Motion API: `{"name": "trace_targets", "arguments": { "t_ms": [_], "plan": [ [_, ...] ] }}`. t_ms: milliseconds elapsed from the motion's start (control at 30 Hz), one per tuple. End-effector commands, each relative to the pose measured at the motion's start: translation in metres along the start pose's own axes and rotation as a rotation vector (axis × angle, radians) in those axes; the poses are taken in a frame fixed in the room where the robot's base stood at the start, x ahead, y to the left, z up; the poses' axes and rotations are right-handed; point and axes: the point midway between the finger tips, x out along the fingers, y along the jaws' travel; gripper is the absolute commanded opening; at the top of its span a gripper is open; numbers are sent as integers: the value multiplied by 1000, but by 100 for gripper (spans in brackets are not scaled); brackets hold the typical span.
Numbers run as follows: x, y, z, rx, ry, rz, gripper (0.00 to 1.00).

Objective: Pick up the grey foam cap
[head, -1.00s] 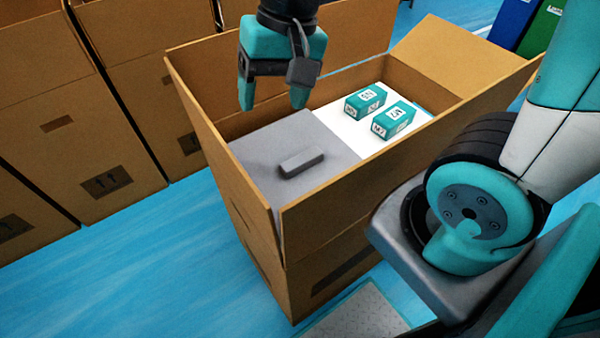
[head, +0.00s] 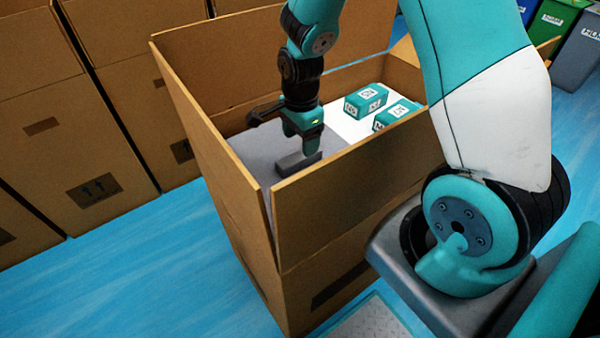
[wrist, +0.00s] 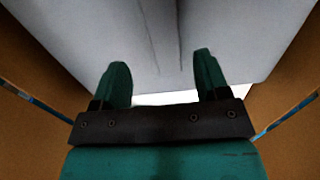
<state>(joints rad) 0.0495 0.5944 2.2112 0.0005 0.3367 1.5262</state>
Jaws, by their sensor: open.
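The grey foam cap (head: 252,152) lies flat inside the open cardboard box, covering its left part. A raised grey bar (head: 291,165) stands up from its top. My gripper (head: 302,145) points down over the bar and hides part of it. In the wrist view the cap (wrist: 100,35) fills the upper middle, with the narrow bar (wrist: 167,35) running down it. The two teal fingers of my gripper (wrist: 161,58) are apart, one to each side of the bar's line, with nothing held. I cannot tell how high the fingertips are above the cap.
Tall cardboard walls (head: 350,195) of the box surround the cap. Two teal-and-white cartons (head: 366,98) sit on a white surface (head: 345,122) right of the cap. More cardboard boxes (head: 95,140) stand at the left.

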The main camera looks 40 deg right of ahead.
Motion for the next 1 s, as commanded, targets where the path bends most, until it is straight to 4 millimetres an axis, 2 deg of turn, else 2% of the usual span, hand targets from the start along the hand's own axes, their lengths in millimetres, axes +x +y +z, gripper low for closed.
{"name": "trace_targets", "arguments": {
  "t_ms": [33, 267, 533, 833, 1000],
  "plan": [
    [8, 0, 0, -1, 0, 2, 68],
    [24, -1, 0, -1, 0, 1, 68],
    [63, -5, 0, -1, -1, 1, 68],
    [67, -6, 0, -1, -1, -1, 68],
    [67, -6, 0, -1, -1, -1, 29]
  ]
}}
